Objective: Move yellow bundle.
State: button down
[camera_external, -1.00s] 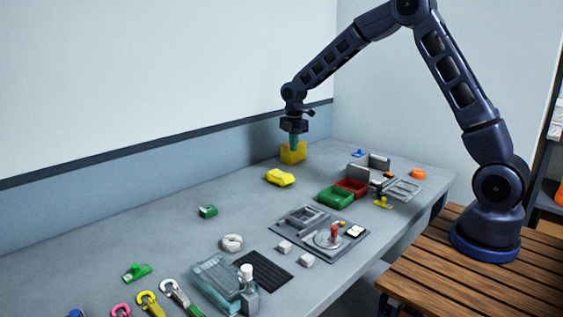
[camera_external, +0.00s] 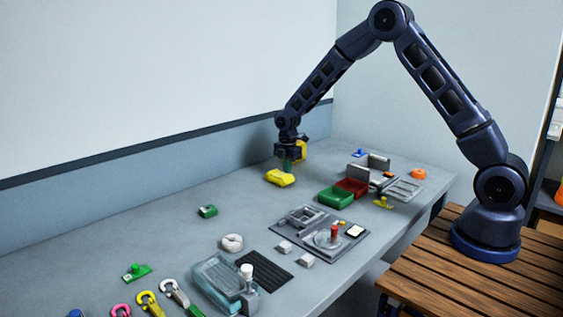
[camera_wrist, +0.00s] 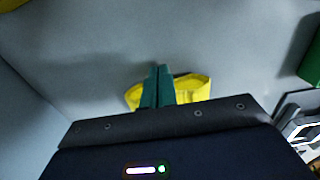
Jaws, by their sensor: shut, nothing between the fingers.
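The yellow bundle (camera_external: 280,178) lies on the grey table near the back wall, a low rounded yellow shape. In the wrist view the yellow bundle (camera_wrist: 190,90) is partly hidden behind my fingers and the gripper body. My gripper (camera_external: 287,169) points down just above or at the bundle, its teal fingers together. In the wrist view my gripper (camera_wrist: 158,70) shows both teal fingers side by side, shut and empty. I cannot tell whether the fingertips touch the bundle.
A yellow box (camera_external: 301,151) stands just behind my gripper. A green tray (camera_external: 335,197) and a red tray (camera_external: 352,187) are to the right. A grey fixture plate (camera_external: 345,249) lies nearer the camera. The table left of the bundle is mostly clear.

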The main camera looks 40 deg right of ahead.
jog(key=shift+a, duration=0.35)
jog(key=shift+a, duration=0.1)
jog(key=a, duration=2)
jog(key=shift+a, duration=0.15)
